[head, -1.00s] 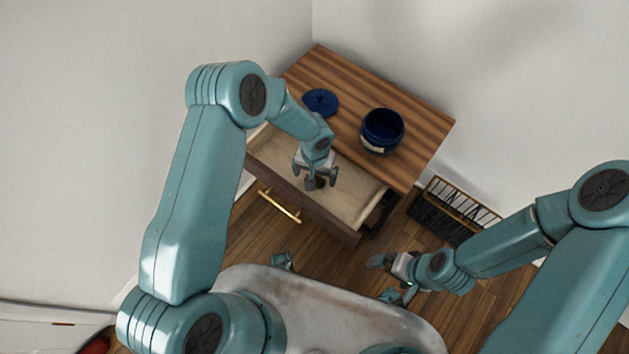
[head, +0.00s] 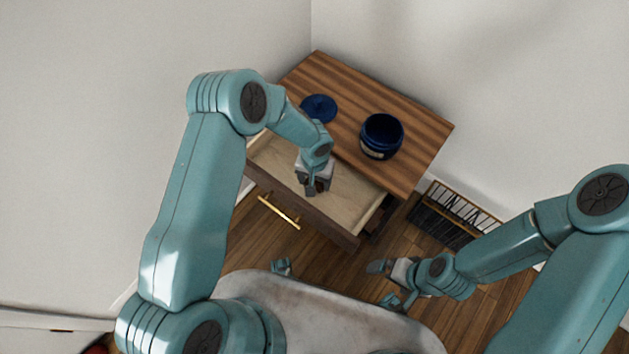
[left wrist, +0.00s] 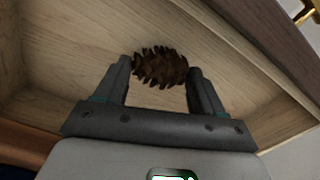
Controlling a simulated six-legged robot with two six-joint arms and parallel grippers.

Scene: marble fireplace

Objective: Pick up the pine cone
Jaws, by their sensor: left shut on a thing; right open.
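The brown pine cone (left wrist: 160,67) lies between the two fingers of my left gripper (left wrist: 160,84) in the left wrist view, inside the open drawer. My left gripper (head: 315,190) is shut on it in the head view, over the drawer (head: 345,203). The cone (head: 321,186) is mostly hidden by the fingers there. I cannot tell whether it touches the drawer floor. My right gripper (head: 388,268) is open and empty, low at the right of the drawer, above the wooden floor.
The wooden cabinet top (head: 345,90) carries an open dark blue jar (head: 381,136) and a blue lid (head: 319,108). The drawer front has a brass handle (head: 279,211). A dark rack (head: 450,215) stands at the right against the wall.

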